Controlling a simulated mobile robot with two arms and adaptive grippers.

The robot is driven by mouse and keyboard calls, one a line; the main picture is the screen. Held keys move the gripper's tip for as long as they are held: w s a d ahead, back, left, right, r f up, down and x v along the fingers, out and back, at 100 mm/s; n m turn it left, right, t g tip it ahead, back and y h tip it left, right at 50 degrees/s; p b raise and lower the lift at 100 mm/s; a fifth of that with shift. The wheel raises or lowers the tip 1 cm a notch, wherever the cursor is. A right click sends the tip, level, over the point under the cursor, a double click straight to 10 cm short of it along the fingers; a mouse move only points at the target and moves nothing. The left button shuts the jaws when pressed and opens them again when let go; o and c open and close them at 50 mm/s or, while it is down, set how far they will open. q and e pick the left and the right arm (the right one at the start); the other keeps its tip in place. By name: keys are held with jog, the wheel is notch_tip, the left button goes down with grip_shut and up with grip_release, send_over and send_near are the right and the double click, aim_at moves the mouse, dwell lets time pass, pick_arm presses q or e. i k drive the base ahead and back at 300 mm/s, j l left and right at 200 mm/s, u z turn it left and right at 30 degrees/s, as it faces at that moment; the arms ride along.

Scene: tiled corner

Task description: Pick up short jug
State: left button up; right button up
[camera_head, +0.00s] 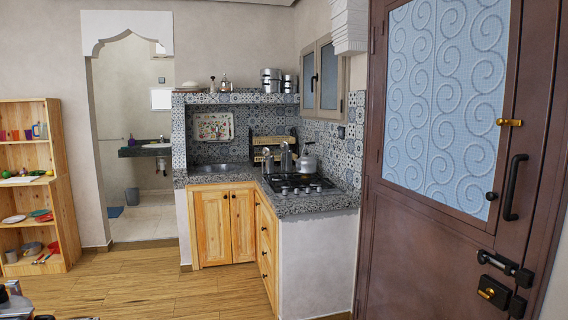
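I cannot tell for sure which thing is the short jug. A small silver pot with a spout (225,85) stands on the tiled upper ledge. A larger silver kettle (307,161) stands on the stove. Small colored vessels, one of them bluish (37,130), stand on the wooden shelf at the left, too small to make out. Neither gripper shows clearly. Dark metal parts at the bottom left edge look like part of my own body.
The wooden shelf unit (24,155) stands at the left wall. The tiled counter (322,201) with wooden cabinets (224,227) is in the middle. A brown door (427,238) fills the right side. The wooden floor (190,292) between shelf and counter is clear.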

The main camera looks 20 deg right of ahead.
aim_at(269, 161)
jog(key=i+l+z, duration=0.2)
jog(key=i, duration=0.6)
jog(key=i+l+z, duration=0.2)
jog(key=i, duration=0.6)
jog(key=i+j+u, duration=0.1)
jog(key=i+u, duration=0.35)
jog(key=i, duration=0.5)
jog(key=i+l+u, duration=0.2)
jog(key=i+u, duration=0.25)
jog(key=i, duration=0.45)
jog(key=i+j+z, duration=0.45)
jog(key=i, duration=0.3)
jog(key=i+j+z, duration=0.45)
jog(key=i+j, duration=0.2)
jog(key=j, duration=0.25)
